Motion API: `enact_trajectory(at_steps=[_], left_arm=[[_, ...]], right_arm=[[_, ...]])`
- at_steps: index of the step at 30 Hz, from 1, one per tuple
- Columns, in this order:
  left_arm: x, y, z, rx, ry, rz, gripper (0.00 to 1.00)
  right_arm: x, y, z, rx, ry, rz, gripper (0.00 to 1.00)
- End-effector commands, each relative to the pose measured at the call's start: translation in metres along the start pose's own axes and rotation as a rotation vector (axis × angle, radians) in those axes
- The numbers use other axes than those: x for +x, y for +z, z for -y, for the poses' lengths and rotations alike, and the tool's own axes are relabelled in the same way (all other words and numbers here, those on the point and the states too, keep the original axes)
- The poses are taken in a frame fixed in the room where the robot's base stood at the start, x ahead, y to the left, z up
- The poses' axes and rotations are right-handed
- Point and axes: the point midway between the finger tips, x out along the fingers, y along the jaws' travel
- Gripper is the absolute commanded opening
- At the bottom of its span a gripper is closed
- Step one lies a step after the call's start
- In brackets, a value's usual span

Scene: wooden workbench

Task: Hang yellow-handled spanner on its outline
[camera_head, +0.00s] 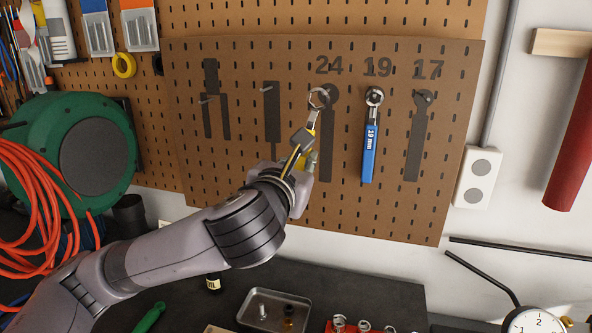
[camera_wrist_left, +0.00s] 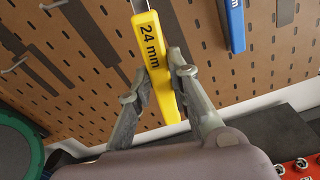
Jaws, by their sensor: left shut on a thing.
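The yellow-handled spanner (camera_head: 310,123) is in my left gripper (camera_head: 303,150), in front of the pegboard. Its handle, marked 24 mm, shows between the two fingers (camera_wrist_left: 156,92) in the left wrist view, where the spanner handle (camera_wrist_left: 155,60) points up. Its ring end (camera_head: 319,97) is up, tilted slightly, beside and partly over the top of the dark outline under the number 24 (camera_head: 328,140). I cannot tell whether the ring is on the peg. The lower handle is mostly hidden by the gripper in the head view. My right gripper is not in view.
A blue 19 mm spanner (camera_head: 370,140) hangs on the outline to the right. The 17 outline (camera_head: 417,140) is empty with a peg. Other empty outlines (camera_head: 272,112) are at the left. A metal tray (camera_head: 273,312) and red socket holder (camera_wrist_left: 298,168) lie below on the bench.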

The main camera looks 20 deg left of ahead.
Motion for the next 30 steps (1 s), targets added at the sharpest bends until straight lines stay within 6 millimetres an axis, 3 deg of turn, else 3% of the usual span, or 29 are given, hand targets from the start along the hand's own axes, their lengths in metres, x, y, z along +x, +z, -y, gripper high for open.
enact_trajectory(at_steps=[30], left_arm=[[0.061, 0.002, 0.0, -0.002, 0.001, 0.0, 0.0]], right_arm=[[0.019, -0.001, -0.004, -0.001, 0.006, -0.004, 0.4]])
